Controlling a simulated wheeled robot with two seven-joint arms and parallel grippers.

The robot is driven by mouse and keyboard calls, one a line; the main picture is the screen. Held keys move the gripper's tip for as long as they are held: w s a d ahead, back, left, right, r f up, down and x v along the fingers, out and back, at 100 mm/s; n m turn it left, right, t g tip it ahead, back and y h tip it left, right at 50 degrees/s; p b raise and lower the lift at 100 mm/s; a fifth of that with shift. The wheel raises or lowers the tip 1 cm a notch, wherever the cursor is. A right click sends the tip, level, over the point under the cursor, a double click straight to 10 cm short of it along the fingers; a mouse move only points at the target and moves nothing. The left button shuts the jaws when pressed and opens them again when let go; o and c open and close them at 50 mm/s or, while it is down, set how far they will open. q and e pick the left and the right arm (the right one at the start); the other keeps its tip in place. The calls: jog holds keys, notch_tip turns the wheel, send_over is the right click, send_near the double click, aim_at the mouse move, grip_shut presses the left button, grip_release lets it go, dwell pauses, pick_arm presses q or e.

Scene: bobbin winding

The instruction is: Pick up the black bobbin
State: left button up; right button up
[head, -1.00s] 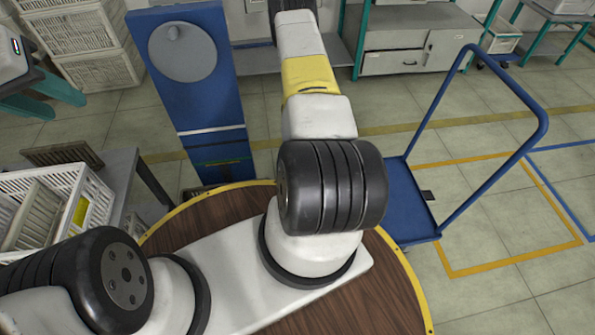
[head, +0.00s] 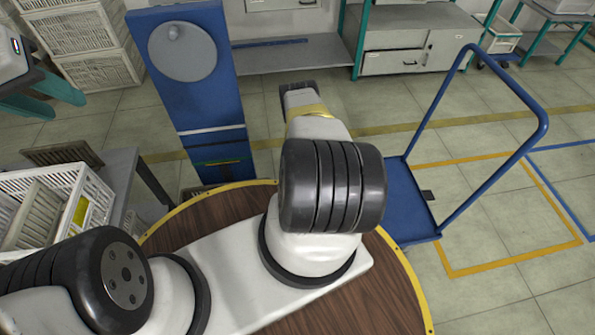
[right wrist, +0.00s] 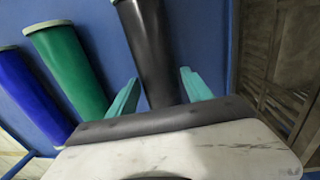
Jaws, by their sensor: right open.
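The black bobbin (right wrist: 150,45) is a long dark tube in the right wrist view, running up to the top edge, with a pale rim at its upper end. My right gripper (right wrist: 160,78) is open, with one teal finger on each side of the bobbin's lower part. I cannot tell whether either finger touches it. The bobbin's lower end is hidden behind the gripper body. My left gripper (head: 66,106) is at the left edge of the head view, its teal fingers apart and nothing seen between them. The head view shows neither the bobbin nor my right gripper clearly.
A green bobbin (right wrist: 70,70) and a blue bobbin (right wrist: 35,95) stand left of the black one against a blue panel (right wrist: 200,30). A brown slatted surface (right wrist: 275,60) is at right. The head view shows a blue trolley (head: 412,205) and white crates (head: 55,200).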

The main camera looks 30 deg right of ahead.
jog(key=shift+f, duration=0.6)
grip_shut()
